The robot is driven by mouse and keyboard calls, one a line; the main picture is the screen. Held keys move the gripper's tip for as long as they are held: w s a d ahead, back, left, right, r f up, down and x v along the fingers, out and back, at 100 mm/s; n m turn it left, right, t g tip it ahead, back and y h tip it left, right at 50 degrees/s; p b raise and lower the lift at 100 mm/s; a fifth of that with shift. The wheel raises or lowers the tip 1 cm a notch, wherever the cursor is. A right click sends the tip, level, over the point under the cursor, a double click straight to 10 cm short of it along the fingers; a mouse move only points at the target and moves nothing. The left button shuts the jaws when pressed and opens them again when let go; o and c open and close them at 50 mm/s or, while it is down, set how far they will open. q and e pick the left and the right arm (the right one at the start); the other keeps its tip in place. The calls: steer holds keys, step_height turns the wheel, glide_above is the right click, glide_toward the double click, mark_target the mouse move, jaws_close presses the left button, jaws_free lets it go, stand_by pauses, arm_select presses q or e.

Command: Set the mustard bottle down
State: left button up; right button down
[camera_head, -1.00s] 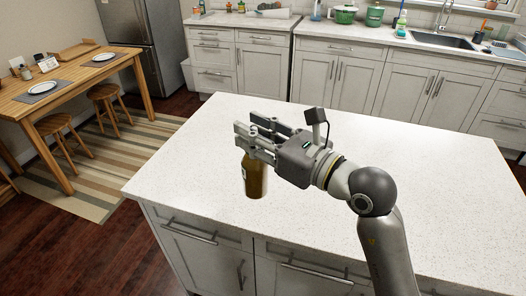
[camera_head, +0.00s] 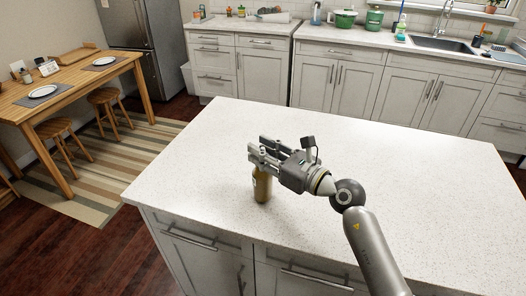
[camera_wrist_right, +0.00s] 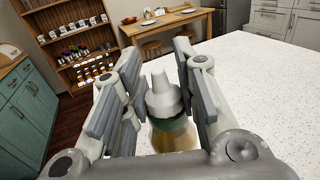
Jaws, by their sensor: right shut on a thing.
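The mustard bottle (camera_head: 262,188) is upright over the near-left part of the white island counter (camera_head: 400,180). Its body looks brownish yellow. In the right wrist view its pale nozzle cap (camera_wrist_right: 163,98) and dark green collar stand between the fingers. My right gripper (camera_head: 264,150) is shut on the bottle near its top, reaching in from the right; it also shows in the right wrist view (camera_wrist_right: 160,62). The bottle's base looks at or very near the counter top; I cannot tell if it touches. My left gripper is not in view.
The counter around the bottle is bare, with free room behind and to the right. Its front edge (camera_head: 210,225) lies a little nearer than the bottle. A wooden dining table (camera_head: 85,82) with stools stands to the left. A back counter (camera_head: 340,32) holds a sink and pots.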

steer(key=shift+f, duration=0.15)
steer(key=shift+f, duration=0.15)
steer(key=c, duration=1.1)
jaws_free()
steer(key=shift+c, duration=0.2)
steer(key=shift+s+d, duration=0.1)
steer(key=b+v, duration=0.2)
steer(key=v, duration=0.9)
steer(key=shift+s+d+r+b, duration=0.2)
steer(key=shift+s+d+b, duration=0.05)
steer(key=shift+s+b, duration=0.05)
